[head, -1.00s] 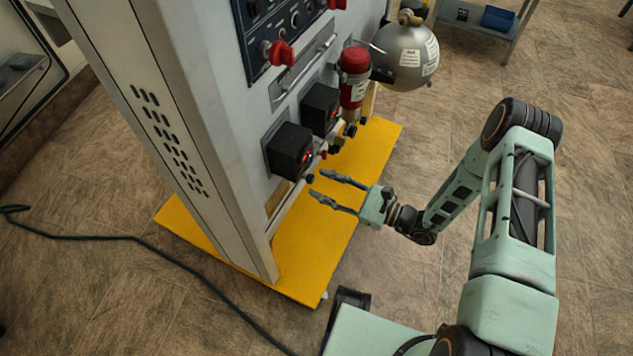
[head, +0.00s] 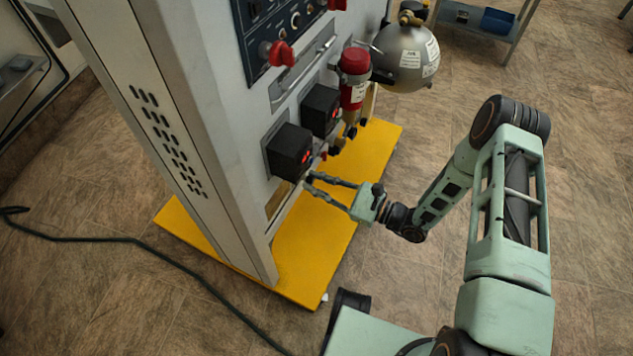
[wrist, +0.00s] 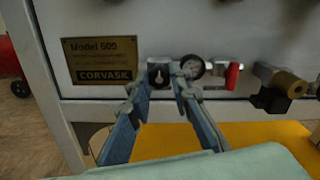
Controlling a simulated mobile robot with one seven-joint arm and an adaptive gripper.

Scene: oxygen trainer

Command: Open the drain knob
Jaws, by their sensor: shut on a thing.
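The right fingertip partly covers the round gauge (wrist: 193,66) beside the knob. In the head view my gripper (head: 307,182) is at the cabinet's lower front, below the nearer black box; the knob is too small or hidden to make out there.
A red-handled valve (wrist: 232,75) and a brass fitting (wrist: 287,84) sit right of the gauge. Black boxes with red displays (head: 290,150) stick out above my gripper. A yellow base plate (head: 310,250) lies below. Floor to the right is open.

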